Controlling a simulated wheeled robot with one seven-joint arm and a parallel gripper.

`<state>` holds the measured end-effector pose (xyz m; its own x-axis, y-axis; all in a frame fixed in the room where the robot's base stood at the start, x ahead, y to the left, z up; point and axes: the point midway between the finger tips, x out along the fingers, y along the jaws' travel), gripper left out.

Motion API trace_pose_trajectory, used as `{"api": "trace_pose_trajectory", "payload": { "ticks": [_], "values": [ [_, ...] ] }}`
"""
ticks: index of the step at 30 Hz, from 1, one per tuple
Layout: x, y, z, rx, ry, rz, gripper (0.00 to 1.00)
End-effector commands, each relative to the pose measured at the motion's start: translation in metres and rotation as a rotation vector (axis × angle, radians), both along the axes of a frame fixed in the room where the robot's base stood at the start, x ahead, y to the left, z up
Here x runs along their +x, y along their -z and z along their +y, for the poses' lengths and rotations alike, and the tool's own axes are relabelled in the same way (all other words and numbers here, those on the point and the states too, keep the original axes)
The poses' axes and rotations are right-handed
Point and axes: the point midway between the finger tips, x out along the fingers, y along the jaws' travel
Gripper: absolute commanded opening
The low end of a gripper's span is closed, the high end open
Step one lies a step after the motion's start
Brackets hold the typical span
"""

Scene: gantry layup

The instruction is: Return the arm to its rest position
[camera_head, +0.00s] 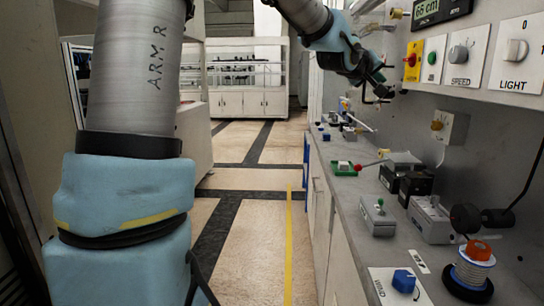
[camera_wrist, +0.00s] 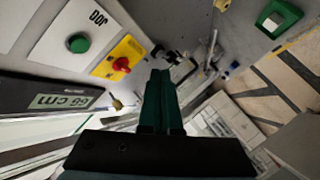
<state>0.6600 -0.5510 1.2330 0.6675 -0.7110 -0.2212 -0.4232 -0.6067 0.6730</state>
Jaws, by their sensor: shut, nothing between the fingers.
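My arm comes down from the top of the head view, with its forearm reaching in again at the top centre. My gripper (camera_head: 380,92) hangs in front of the control panel, above the back part of the workbench. In the wrist view my gripper (camera_wrist: 160,75) shows its two green fingers together, with nothing between them. The fingers look apart from the panel and its knobs, though the exact gap is hard to judge.
The panel carries a red knob on a yellow plate (camera_head: 413,60), a green button (camera_head: 432,58), a SPEED knob (camera_head: 458,53) and a LIGHT knob (camera_head: 515,50). The bench (camera_head: 350,210) holds a green tray (camera_head: 344,168), grey boxes and a wire spool (camera_head: 468,277). The floor aisle (camera_head: 255,230) is clear.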

Motion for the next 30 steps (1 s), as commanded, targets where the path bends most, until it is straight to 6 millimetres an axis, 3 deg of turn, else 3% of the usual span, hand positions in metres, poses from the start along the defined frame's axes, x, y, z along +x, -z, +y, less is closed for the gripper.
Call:
{"api": "trace_pose_trajectory", "payload": {
  "ticks": [3, 8, 14, 18, 21, 24, 30],
  "values": [
    [0.007, 0.062, 0.056, 0.203, -0.066, 0.059, 0.00],
    [-0.003, 0.140, 0.144, 0.469, -0.125, 0.171, 0.00],
    [-0.053, 0.219, 0.257, 0.745, -0.145, 0.373, 0.00],
    [-0.109, 0.259, 0.324, 0.880, -0.117, 0.541, 0.00],
    [-0.149, 0.277, 0.357, 0.935, -0.083, 0.646, 0.00],
    [-0.179, 0.288, 0.376, 0.964, -0.050, 0.720, 0.00],
    [-0.202, 0.296, 0.388, 0.978, -0.022, 0.776, 0.00]
  ]
}}
